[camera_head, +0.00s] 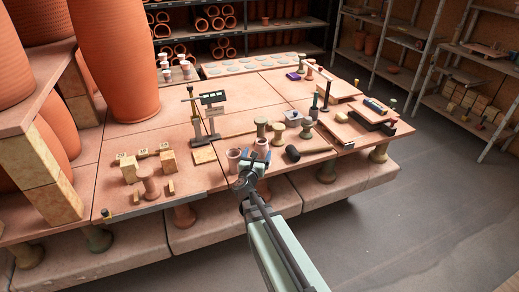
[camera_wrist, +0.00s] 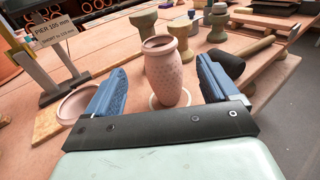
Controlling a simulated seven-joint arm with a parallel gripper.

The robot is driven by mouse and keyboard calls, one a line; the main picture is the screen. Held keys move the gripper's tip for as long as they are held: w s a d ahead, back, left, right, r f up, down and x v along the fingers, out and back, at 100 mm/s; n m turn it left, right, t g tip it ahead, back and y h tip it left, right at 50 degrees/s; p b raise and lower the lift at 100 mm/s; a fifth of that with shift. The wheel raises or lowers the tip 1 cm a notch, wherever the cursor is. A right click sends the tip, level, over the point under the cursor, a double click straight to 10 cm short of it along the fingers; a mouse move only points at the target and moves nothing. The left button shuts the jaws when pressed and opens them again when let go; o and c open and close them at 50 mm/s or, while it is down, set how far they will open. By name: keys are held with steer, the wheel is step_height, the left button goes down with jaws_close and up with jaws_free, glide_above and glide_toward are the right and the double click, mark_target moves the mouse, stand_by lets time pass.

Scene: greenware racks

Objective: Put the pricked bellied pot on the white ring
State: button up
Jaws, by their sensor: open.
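The pricked bellied pot (camera_wrist: 168,74) is terracotta pink, dotted over its belly, with a narrow neck and dark open mouth. It stands upright in the wrist view, and shows in the head view too (camera_head: 261,147). My gripper (camera_wrist: 163,88) is open, with one blue finger on each side of the pot and a visible gap at both sides. It shows in the head view as well (camera_head: 256,156).
Another clay vessel (camera_head: 233,157) stands close on the left, partly behind my left finger in the wrist view. A gauge stand with a sign (camera_head: 213,98) is farther left.

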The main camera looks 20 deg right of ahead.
steer(key=shift+v, duration=0.8)
